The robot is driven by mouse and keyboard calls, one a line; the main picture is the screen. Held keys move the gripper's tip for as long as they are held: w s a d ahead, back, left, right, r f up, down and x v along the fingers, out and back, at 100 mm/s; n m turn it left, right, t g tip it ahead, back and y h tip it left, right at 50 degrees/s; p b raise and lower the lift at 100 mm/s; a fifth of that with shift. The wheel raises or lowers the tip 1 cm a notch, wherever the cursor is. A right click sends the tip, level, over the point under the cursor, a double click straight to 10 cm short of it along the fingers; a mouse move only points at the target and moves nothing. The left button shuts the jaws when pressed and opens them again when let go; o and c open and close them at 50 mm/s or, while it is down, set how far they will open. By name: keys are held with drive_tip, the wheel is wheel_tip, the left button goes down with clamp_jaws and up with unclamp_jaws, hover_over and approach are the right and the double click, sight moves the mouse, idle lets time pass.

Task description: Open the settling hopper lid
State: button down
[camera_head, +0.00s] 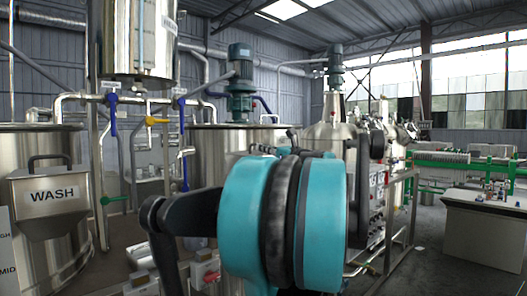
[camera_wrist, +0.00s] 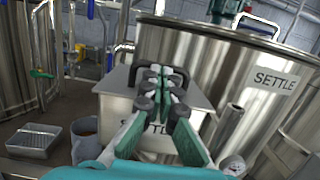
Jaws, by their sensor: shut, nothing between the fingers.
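The settling hopper (camera_wrist: 118,110) is a steel box on the front of the large tank marked SETTLE (camera_wrist: 200,55) in the wrist view. Its lettering is partly hidden behind my fingers. Its grey lid (camera_wrist: 116,80) appears to lie down on the box. A dark arched handle (camera_wrist: 183,75) stands on the lid, partly covered by my gripper. My gripper (camera_wrist: 159,72) is shut and empty, its fingertips in front of the handle in the picture. I cannot tell whether they touch it. In the head view my teal arm hides the hopper and gripper.
A hopper marked WASH (camera_head: 52,200) hangs on a tank at the left in the head view. In the wrist view a metal tray (camera_wrist: 34,140) and a grey cup (camera_wrist: 86,140) stand left of the hopper. A gauge (camera_wrist: 232,165) and a pipe (camera_wrist: 229,122) are close at right.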

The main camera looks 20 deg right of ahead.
drive_tip(key=shift+w+r, duration=0.1)
drive_tip(key=shift+r, duration=0.15)
